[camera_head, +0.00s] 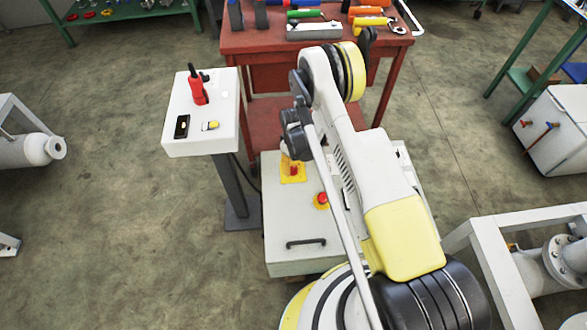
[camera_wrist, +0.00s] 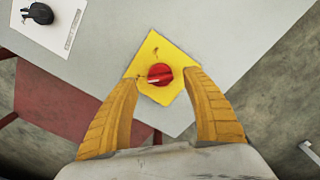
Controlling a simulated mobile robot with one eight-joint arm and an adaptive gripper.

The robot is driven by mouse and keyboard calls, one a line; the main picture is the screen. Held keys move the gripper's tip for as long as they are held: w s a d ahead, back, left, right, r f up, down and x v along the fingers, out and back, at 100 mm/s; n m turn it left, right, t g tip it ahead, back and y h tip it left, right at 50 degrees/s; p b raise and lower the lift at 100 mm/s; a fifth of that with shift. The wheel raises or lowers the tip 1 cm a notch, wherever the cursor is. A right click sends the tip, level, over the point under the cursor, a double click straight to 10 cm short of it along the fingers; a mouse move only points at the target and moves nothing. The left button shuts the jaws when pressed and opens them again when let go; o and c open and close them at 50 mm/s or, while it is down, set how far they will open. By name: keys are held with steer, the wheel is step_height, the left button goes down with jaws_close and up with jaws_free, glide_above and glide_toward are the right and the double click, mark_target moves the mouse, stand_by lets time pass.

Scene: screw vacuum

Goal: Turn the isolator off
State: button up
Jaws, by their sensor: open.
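The isolator is a red rotary knob (camera_wrist: 160,75) on a yellow square plate (camera_wrist: 155,50), fixed to a light grey cabinet top. A white mark shows on the knob, and it points toward lower left in the wrist view. My gripper (camera_wrist: 168,85) is open, with one yellow finger on each side of the knob. I cannot tell whether the fingers touch it. In the head view, the isolator's yellow plate (camera_head: 293,172) is on the grey cabinet (camera_head: 300,225), and my arm hides part of the cabinet top. My gripper shows there only in part, just above the plate.
A red emergency button (camera_head: 322,199) on yellow sits near the isolator. A white pedestal panel (camera_head: 203,140) stands left of the cabinet. A red tool table (camera_head: 270,40) stands behind.

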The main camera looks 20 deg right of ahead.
step_height(320, 180, up, 9)
steer(key=shift+f, duration=0.15)
stand_by(0.4)
step_height(320, 180, up, 16)
steer(key=m+t, duration=0.2)
glide_above(293, 168)
steer(key=s+r+m+t, duration=0.1)
steer(key=s+r, duration=0.4)
steer(key=r, duration=0.8)
steer(key=s+r+m+t, duration=0.2)
steer(key=s+r, duration=0.3)
steer(key=s, duration=0.5)
steer(key=s+r+m+t, duration=0.2)
steer(key=s+r, duration=0.3)
steer(key=s, duration=0.5)
